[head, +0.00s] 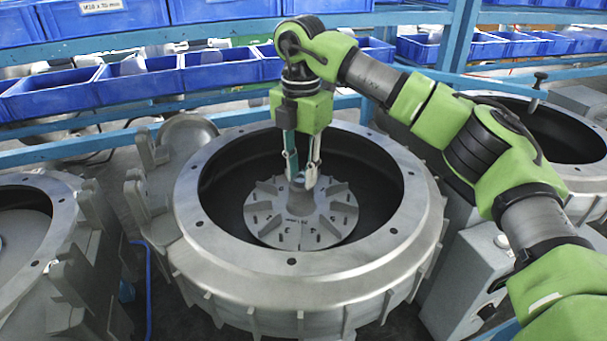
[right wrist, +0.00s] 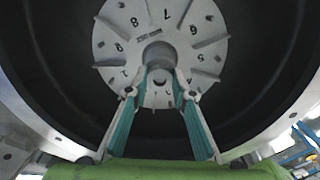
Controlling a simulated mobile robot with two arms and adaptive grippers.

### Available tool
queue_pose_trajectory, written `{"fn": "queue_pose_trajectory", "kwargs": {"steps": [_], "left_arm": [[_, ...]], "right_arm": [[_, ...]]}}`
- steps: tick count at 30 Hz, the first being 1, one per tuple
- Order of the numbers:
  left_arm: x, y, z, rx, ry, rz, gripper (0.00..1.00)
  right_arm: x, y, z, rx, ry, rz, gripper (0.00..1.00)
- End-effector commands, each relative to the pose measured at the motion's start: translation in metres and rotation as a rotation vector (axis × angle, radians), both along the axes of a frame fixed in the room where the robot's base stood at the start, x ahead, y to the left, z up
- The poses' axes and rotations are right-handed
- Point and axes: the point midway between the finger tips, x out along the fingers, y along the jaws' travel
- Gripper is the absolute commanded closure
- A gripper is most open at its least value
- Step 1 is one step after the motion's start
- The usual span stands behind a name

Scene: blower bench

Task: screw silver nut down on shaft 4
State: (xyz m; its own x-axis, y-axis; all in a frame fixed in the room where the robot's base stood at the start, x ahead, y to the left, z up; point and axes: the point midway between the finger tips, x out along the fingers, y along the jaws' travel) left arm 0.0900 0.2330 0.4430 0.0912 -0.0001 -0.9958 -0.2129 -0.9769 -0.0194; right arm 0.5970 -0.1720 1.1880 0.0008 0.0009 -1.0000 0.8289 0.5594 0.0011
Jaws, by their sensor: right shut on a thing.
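A round silver impeller disc with raised ribs and stamped numbers (head: 325,222) sits inside the open blower housing (head: 240,268). The grey shaft hub (head: 299,203) rises from its centre. My right gripper (head: 302,181) points straight down over it, its two fingers on either side of the top of the hub. It is shut on a small silver piece at the shaft top, which I take as the silver nut (head: 299,178). The fingers hide much of it. In the right wrist view the fingertips of my right gripper (right wrist: 159,92) flank the hub centre. No shaft label is readable. My left gripper is out of view.
The housing's wide bolted rim surrounds my right gripper, with dark inner walls. Another housing (head: 65,190) stands at left and one (head: 580,135) at back right. Blue bins (head: 130,90) line the racks behind. A grey box (head: 470,285) stands at right.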

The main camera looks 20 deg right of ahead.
Motion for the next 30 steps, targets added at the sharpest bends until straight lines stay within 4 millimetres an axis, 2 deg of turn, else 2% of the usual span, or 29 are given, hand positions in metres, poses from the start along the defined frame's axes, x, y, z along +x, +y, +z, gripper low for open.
{"fn": "queue_pose_trajectory", "kwargs": {"steps": [1,15,20,27,28,30], "left_arm": [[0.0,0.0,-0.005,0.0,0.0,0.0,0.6],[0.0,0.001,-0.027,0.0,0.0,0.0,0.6],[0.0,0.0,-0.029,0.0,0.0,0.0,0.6],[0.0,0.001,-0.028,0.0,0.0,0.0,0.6],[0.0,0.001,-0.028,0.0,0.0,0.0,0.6],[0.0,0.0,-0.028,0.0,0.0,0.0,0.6]], "right_arm": [[-0.002,0.006,-0.004,0.009,0.006,-0.047,1.0],[-0.001,0.007,-0.005,0.01,0.007,-0.658,1.0],[-0.001,0.008,-0.003,0.011,0.007,-0.757,1.0],[-0.001,0.008,-0.002,0.011,0.007,-0.765,1.0],[-0.001,0.008,-0.002,0.011,0.007,-0.764,0.7],[-0.001,0.007,-0.002,0.01,0.007,-0.765,0.7]]}}
